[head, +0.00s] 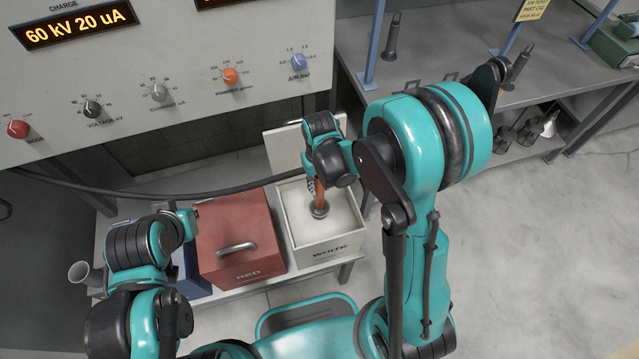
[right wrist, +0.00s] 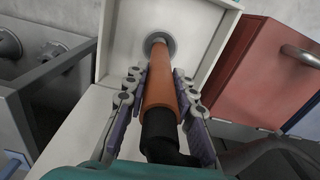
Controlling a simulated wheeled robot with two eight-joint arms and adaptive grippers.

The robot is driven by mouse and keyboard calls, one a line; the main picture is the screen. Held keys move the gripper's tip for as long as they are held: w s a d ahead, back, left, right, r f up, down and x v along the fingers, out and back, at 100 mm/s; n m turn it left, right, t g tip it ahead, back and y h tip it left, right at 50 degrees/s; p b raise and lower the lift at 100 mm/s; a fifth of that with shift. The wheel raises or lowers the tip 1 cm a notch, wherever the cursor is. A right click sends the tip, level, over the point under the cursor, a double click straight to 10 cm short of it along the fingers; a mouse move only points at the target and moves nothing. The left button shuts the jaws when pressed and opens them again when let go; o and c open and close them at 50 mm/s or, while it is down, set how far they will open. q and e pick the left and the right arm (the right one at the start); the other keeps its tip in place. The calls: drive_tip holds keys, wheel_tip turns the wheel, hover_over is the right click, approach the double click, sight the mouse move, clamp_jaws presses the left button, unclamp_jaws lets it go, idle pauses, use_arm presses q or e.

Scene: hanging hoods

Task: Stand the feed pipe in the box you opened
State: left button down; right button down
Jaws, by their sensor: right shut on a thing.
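The feed pipe (head: 319,197) is an orange tube with a grey round foot and a black upper end. It is roughly upright inside the open white box (head: 330,252), marked WHITE. My right gripper (head: 316,183) is shut on the pipe from above. In the right wrist view, the fingers (right wrist: 158,80) lie on both sides of the pipe (right wrist: 161,88), and its foot is over the box floor. I cannot tell whether the foot touches the floor. My left gripper (head: 188,221) is by the red box's left side; its jaws are unclear.
The box's raised lid (head: 285,148) stands behind it. The shut red box (head: 235,232) is close on the left, with a blue box (head: 190,272) beyond. A control cabinet (head: 165,75) and a black cable (head: 160,193) are behind. A grey bench (head: 440,40) stands at the back right.

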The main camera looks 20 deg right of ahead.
sight(319, 203)
drive_tip(key=shift+f+b, duration=2.05)
drive_tip(key=shift+f, duration=0.3)
drive_tip(key=shift+f+b, duration=3.15)
drive_tip(key=shift+f, duration=0.2)
drive_tip(key=c, duration=1.2)
unclamp_jaws()
drive_tip(key=shift+r, duration=0.1)
wheel_tip(319, 203, up, 12)
drive_tip(key=shift+f, duration=0.1)
